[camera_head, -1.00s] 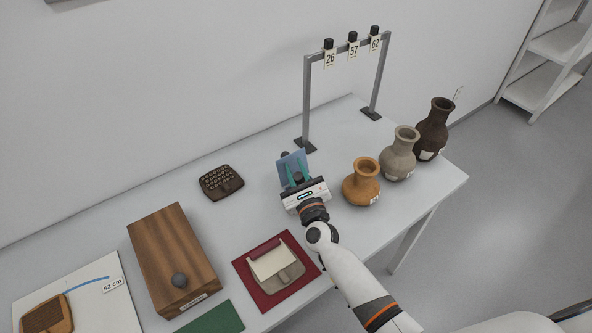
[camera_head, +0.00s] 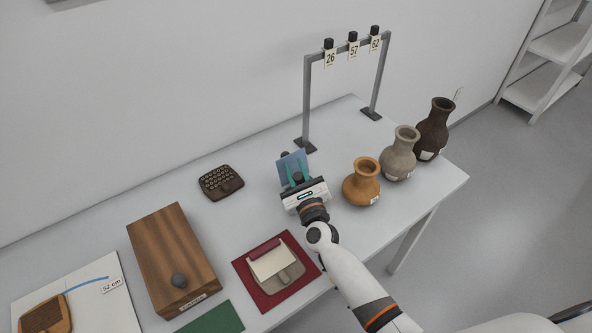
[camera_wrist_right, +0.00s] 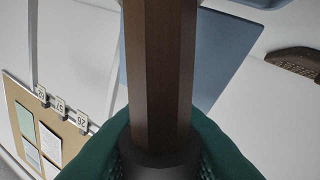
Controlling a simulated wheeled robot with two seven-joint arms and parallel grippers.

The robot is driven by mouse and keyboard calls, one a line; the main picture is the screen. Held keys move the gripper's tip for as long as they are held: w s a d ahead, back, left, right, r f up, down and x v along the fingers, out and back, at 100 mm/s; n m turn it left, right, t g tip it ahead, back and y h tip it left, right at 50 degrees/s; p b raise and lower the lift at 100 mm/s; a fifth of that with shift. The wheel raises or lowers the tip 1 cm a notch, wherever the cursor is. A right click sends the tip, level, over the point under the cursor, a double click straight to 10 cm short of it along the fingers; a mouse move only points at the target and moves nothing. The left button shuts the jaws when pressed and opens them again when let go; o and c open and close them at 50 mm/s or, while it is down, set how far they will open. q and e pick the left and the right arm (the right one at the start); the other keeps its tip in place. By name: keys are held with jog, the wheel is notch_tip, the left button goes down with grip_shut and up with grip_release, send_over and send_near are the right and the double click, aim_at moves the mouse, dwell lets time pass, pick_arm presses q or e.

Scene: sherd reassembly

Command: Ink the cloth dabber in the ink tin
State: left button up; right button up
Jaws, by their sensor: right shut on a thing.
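My right gripper (camera_head: 297,180) is shut on a brown wooden faceted handle (camera_wrist_right: 160,70), which I take to be the cloth dabber's. In the right wrist view the handle stands between the teal fingers, with a dark round part at its lower end. The dabber's cloth face cannot be made out. A flat blue panel (camera_head: 292,165) lies just behind the fingers; it also shows behind the handle in the right wrist view (camera_wrist_right: 215,50). It may be the ink tin or its lid; the ink is hidden. My left gripper is out of view.
An orange vase (camera_head: 361,186), a grey vase (camera_head: 398,158) and a dark vase (camera_head: 433,130) stand right of the gripper. A metal frame (camera_head: 307,100) with numbered tags stands behind. A brown studded pad (camera_head: 221,182), wooden box (camera_head: 170,255) and red mat (camera_head: 248,281) lie left.

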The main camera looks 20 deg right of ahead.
jog(key=shift+f, duration=0.15)
notch_tip(320, 180, up, 7)
jog(key=p, duration=0.5)
jog(key=shift+p, duration=0.4)
dwell(0.5)
jog(key=shift+s, duration=0.4)
jog(key=s+d+r, duration=0.2)
jog(key=s+r, duration=0.2)
jog(key=s, duration=0.7)
jog(key=s+d+r+h, duration=0.1)
jog(key=s+r, duration=0.3)
jog(key=s, duration=0.7)
jog(key=shift+d+r+m, duration=0.2)
jog(key=shift+d+m, duration=0.1)
jog(key=shift+d, duration=0.25)
